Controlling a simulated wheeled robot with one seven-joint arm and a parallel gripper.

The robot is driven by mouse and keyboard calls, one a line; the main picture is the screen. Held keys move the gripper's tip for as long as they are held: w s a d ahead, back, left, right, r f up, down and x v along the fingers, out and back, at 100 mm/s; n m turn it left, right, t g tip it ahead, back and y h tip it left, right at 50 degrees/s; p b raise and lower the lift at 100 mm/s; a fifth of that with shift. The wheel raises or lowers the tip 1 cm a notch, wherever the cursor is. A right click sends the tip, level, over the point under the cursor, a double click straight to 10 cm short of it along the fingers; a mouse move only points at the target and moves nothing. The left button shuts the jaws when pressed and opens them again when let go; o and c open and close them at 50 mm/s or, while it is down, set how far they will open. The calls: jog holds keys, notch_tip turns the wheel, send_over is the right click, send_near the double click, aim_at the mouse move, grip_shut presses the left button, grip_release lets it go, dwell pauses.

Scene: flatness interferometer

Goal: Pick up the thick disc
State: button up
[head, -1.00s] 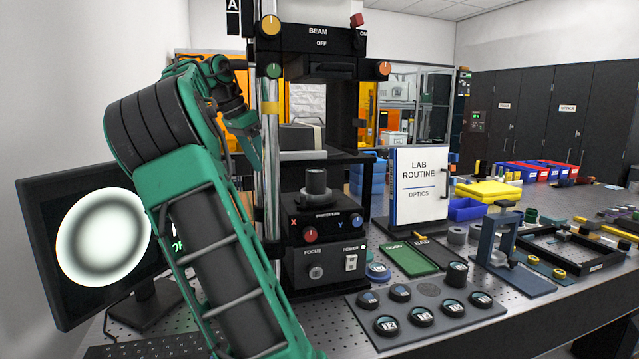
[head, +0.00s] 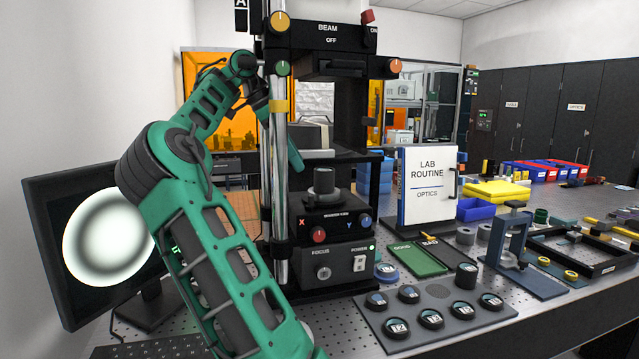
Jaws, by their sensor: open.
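A dark tray (head: 452,320) on the bench holds several black discs with labelled tops. The disc at its back right (head: 466,276) stands clearly taller than the others, so it looks like the thick disc. My gripper (head: 282,125) is up at the left of the interferometer (head: 335,225), far from the tray. It is open, and the chrome posts hide part of it; one green finger shows between the posts and the instrument. A dark round piece (head: 323,181) sits on the interferometer's stage.
Green and dark mats marked GOOD (head: 417,260) and BAD (head: 444,252) lie behind the tray. A blue ringed disc (head: 386,272) lies left of them. A LAB ROUTINE sign (head: 428,185) and a blue clamp stand (head: 512,240) stand nearby. A monitor (head: 50,215) is at left.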

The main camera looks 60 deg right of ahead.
aim_at(322, 169)
jog(key=s+d, duration=0.1)
jog(key=s, duration=0.1)
jog(key=s+d, duration=0.2)
jog(key=shift+d, duration=0.15)
jog(key=shift+x, duration=2.5)
jog(key=c, duration=1.4)
